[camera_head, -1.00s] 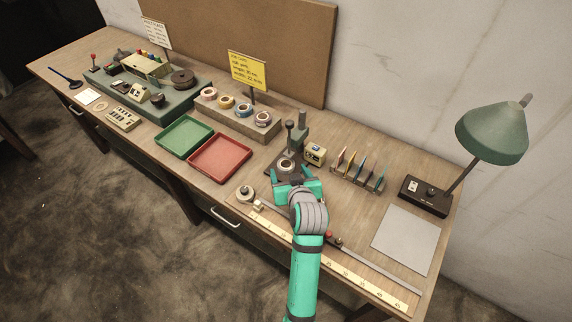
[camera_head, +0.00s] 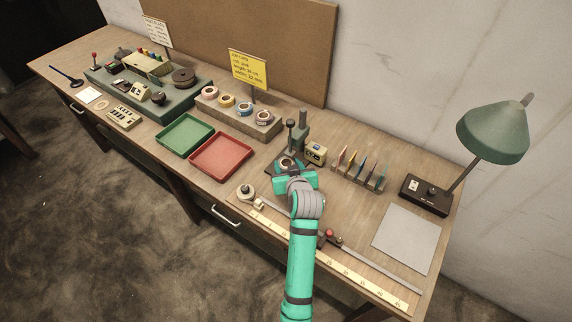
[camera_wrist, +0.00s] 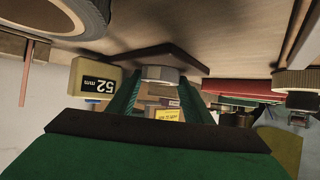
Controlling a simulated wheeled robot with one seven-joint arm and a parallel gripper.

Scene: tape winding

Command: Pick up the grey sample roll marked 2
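In the head view, a small pale roll (camera_head: 287,162) sits on the dark base of a lever stand. My gripper (camera_head: 292,176) is low over the bench just in front of it. In the wrist view, which is upside down, a grey-white cylinder (camera_wrist: 160,75) under a dark plate lies between the ends of the two green fingers (camera_wrist: 160,88). The fingers stand apart and I cannot tell whether they touch it. Several rolls (camera_head: 245,109) stand on a wooden block further left. No number 2 is readable on any roll.
A yellow box (camera_head: 316,154) stands right of the stand; it reads 52 mm in the wrist view (camera_wrist: 95,82). Left are a red tray (camera_head: 221,156) and a green tray (camera_head: 184,135). A ruler strip (camera_head: 330,264) runs along the front edge. A card rack (camera_head: 358,171) and lamp (camera_head: 490,132) stand right.

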